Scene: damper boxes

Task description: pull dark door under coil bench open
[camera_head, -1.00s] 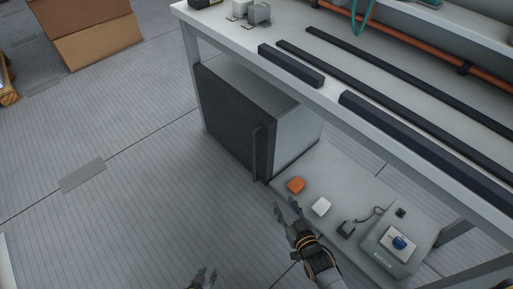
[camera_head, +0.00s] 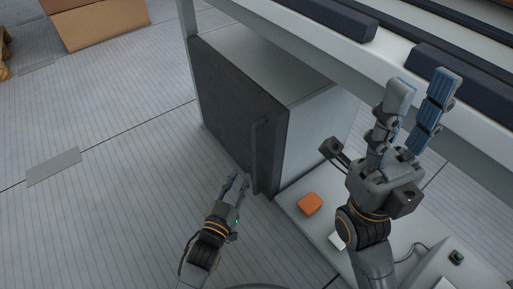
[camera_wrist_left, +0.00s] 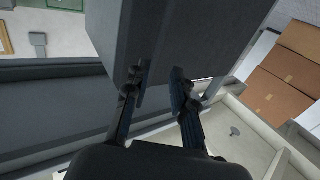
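The dark door (camera_head: 228,105) is the front of a grey cabinet (camera_head: 312,115) under the bench and looks shut. Its vertical bar handle (camera_head: 256,158) is at the door's right side. My left gripper (camera_head: 238,182) is open just left of the handle's lower end, and no grip on it shows. In the left wrist view, the left fingers (camera_wrist_left: 160,88) are apart in front of a large dark grey block, likely the cabinet; the handle cannot be made out there. My right gripper (camera_head: 418,92) is open and empty, pointing up in front of the bench edge.
The bench top (camera_head: 300,35) with dark bars overhangs the cabinet. A low shelf right of the cabinet holds an orange block (camera_head: 310,203), a white block (camera_head: 337,240) and a cable. Cardboard boxes (camera_head: 95,20) stand back left. The floor before the door is clear.

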